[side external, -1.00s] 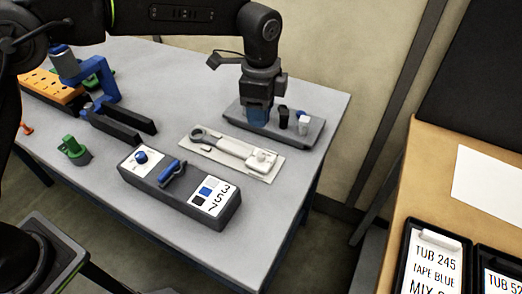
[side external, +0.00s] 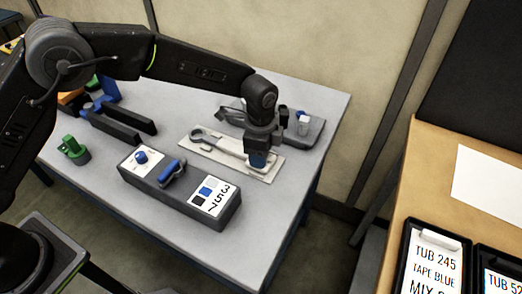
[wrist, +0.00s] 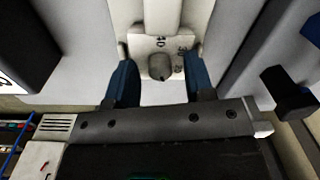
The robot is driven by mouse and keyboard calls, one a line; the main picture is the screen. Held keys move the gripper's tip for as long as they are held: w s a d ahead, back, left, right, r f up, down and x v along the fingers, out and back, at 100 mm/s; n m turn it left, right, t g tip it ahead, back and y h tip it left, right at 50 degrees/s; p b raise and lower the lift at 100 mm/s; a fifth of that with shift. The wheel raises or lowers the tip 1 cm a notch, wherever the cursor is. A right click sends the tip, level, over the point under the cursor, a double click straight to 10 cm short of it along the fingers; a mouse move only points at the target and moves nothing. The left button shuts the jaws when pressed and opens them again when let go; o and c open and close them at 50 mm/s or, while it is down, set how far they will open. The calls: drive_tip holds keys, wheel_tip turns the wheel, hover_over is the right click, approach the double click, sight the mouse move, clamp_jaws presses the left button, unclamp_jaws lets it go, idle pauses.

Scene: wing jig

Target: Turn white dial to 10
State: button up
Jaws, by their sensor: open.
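Small dark numbers mark the plate; one looks like 40, others like 30 and 20, and I cannot read the dial's setting. My gripper (side external: 258,160) is over the right end of the pale tray in the side view and hides the dial there. In the wrist view its two blue fingers are open, one on each side of the dial, with a gap visible on both sides. I cannot tell their height over it.
The pale tray (side external: 200,149) holds a white wrench-shaped tool (side external: 222,141). A dark box (side external: 187,200) with a blue knob, blue handle and 357 label stands in front. A dark block (side external: 316,135) with small cylinders is behind. A green part (side external: 74,150) stands at left.

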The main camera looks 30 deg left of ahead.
clamp_jaws()
drive_tip(key=shift+m, duration=2.3)
unclamp_jaws()
drive_tip(key=shift+r, duration=0.1)
wheel_tip(320, 180, up, 14)
drive_tip(key=shift+s, duration=0.15)
